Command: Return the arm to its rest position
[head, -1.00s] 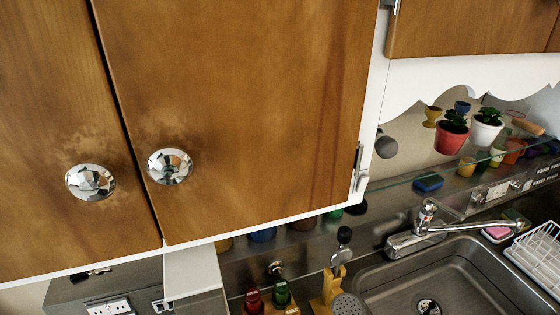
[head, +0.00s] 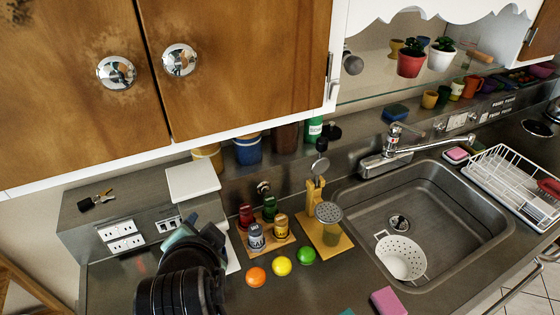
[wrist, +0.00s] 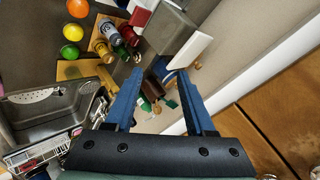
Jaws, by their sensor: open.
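My gripper (wrist: 160,88) shows in the wrist view as two blue fingers spread apart, with nothing between them. In the head view my black arm is at the bottom left, over the counter. The gripper end (head: 178,236) is partly hidden behind the arm there. It is beside the white board and left of the spice rack, below the wall cabinet (head: 240,60). I cannot tell from these views whether it touches anything.
A sink (head: 440,205) with a white colander (head: 400,257) is at the right. A spice rack (head: 268,238), orange, yellow and green balls (head: 282,266), and a utensil stand (head: 328,240) are right of my arm. A socket box (head: 120,232) is to its left. A dish rack (head: 510,185) stands beyond.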

